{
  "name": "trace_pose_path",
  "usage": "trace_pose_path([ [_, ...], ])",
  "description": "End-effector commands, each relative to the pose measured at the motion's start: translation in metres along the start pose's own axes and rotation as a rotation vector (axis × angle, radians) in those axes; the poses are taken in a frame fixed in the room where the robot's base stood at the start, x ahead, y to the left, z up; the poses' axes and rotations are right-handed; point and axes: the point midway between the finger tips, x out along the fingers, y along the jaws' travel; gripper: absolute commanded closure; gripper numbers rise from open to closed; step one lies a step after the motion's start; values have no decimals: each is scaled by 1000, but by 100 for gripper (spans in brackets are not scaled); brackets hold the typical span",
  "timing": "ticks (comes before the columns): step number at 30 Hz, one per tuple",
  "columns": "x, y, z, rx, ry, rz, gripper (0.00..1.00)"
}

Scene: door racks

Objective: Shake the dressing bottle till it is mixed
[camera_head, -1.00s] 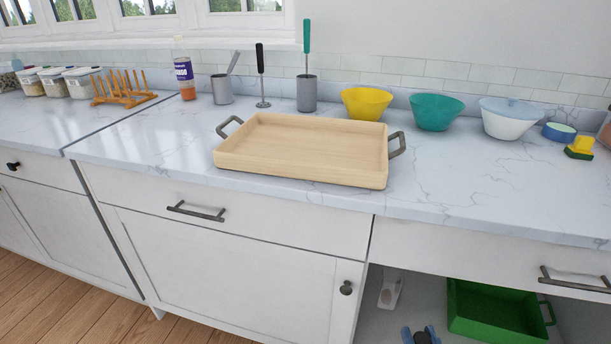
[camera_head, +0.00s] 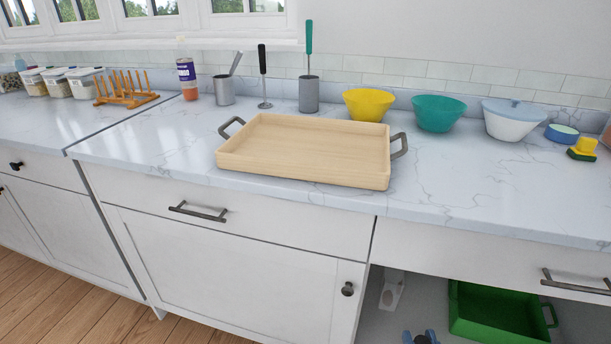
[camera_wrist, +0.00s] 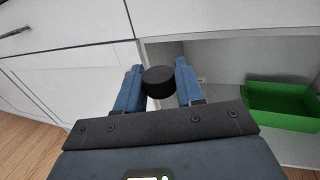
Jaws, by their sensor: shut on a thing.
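My gripper (camera_wrist: 160,80) is shut on a black, round-topped thing (camera_wrist: 159,82) that looks like a cap. Its lower part is hidden, so I cannot tell for sure whether it is the dressing bottle. In the head view only the blue fingertips (camera_head: 420,338) show at the bottom edge, in front of the open cabinet space and below the counter. A bottle with a blue-purple label and orange contents (camera_head: 187,80) stands upright at the back of the counter, apart from my gripper.
A wooden tray with handles (camera_head: 305,155) lies on the counter (camera_head: 480,205). Behind it stand a grey cup (camera_head: 223,90), a utensil holder (camera_head: 308,95), a yellow bowl (camera_head: 367,104) and a teal bowl (camera_head: 437,113). A green bin (camera_head: 495,312) sits in the open cabinet.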

Motion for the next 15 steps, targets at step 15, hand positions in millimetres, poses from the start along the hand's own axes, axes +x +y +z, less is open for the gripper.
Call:
trace_pose_path([
  [15,0,3,2,-4,-5,8,100],
])
